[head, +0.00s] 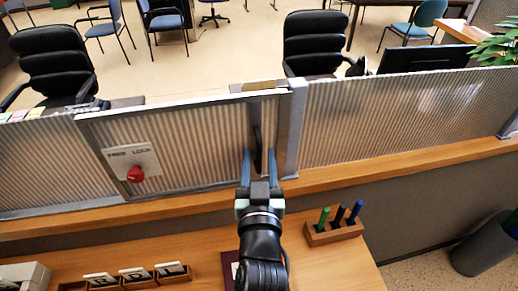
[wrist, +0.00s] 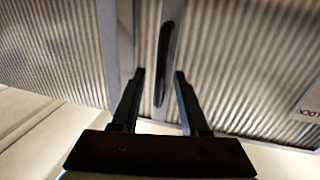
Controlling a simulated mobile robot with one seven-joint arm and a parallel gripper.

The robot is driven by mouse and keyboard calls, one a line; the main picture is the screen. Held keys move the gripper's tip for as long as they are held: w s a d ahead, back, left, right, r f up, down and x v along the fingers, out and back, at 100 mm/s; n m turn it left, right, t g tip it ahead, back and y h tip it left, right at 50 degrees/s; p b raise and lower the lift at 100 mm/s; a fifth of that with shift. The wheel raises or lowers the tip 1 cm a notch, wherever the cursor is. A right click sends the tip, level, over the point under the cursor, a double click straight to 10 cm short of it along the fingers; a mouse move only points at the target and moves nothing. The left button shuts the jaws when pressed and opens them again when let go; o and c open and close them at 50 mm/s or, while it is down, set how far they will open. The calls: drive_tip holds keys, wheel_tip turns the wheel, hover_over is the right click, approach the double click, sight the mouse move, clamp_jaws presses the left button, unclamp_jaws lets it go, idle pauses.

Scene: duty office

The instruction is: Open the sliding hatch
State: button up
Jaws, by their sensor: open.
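The sliding hatch (head: 200,135) is a ribbed, translucent panel in a grey metal frame, on the left part of the low screen. Its right edge is at the grey upright post, so it appears closed. A dark upright bar handle (head: 257,140) is near that edge. A white plate (head: 150,158) marked FREE and LOCK carries a red knob (head: 135,174); I cannot tell its setting. My gripper (head: 259,160) is open, its fingers either side of the handle's lower part. In the wrist view the handle (wrist: 164,50) runs between the fingertips (wrist: 160,75), with gaps on both sides.
A wooden ledge (head: 400,152) runs below the screen. On the desk below are a pen holder (head: 335,233) at right and small card trays (head: 135,277) at left. A grey post (head: 292,130) stands right of the handle. Black chairs (head: 55,62) and a monitor are behind the screen.

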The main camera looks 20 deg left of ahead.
drive_tip(key=shift+w+a, duration=0.2)
drive_tip(key=shift+w, duration=0.4)
clamp_jaws()
idle(1.1)
